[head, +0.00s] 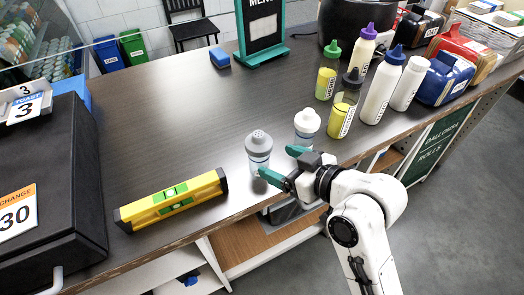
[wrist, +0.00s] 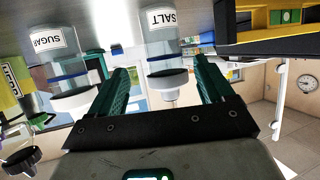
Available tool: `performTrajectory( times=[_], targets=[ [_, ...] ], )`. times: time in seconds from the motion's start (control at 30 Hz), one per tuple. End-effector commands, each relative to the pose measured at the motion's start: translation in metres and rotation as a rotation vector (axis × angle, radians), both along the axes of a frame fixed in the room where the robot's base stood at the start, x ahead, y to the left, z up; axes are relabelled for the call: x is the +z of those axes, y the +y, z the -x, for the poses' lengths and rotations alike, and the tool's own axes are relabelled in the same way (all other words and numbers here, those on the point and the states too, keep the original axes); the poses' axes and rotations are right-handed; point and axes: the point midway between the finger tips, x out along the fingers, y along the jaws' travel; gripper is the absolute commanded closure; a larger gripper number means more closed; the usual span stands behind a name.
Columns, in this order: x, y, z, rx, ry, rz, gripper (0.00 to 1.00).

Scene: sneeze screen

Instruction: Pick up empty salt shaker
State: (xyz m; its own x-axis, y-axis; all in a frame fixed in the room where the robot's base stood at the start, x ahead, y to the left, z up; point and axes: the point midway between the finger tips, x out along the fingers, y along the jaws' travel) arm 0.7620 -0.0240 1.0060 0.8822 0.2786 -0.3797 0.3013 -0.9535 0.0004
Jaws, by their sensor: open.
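The salt shaker (head: 259,148) stands upright near the counter's front edge, with a clear body, a blue band and a grey perforated top. In the upside-down wrist view the shaker labelled SALT (wrist: 165,48) looks see-through and lies between and beyond my fingers. My gripper (head: 275,161) is open, its teal fingers low and close in front of the shaker. In the wrist view the open fingers (wrist: 163,68) show no clear contact with it. A second shaker (head: 307,122), with a white cap, stands just to the right; its label reads SUGAR in the wrist view (wrist: 52,50).
A yellow spirit level (head: 172,198) lies to the left on the dark counter (head: 170,100). Several bottles, one a white bottle (head: 383,88), stand to the right. A black box (head: 60,180) fills the left side. The counter behind the salt shaker is clear.

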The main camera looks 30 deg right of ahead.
Motion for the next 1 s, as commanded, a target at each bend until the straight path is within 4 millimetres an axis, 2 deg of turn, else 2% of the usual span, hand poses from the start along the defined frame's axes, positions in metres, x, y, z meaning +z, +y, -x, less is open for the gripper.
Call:
performTrajectory(
  times=[0.1,0.33,0.6,0.9,1.0],
  targets=[
    [-0.005,0.005,-0.014,0.001,0.0,0.0,0.19],
    [-0.01,0.011,-0.028,0.001,0.002,-0.001,0.19],
    [-0.023,0.023,-0.06,0.0,0.004,0.0,0.19],
    [-0.026,0.025,-0.065,0.0,0.003,0.0,0.19],
    [-0.026,0.024,-0.065,0.0,0.003,0.0,0.27]
  ],
)
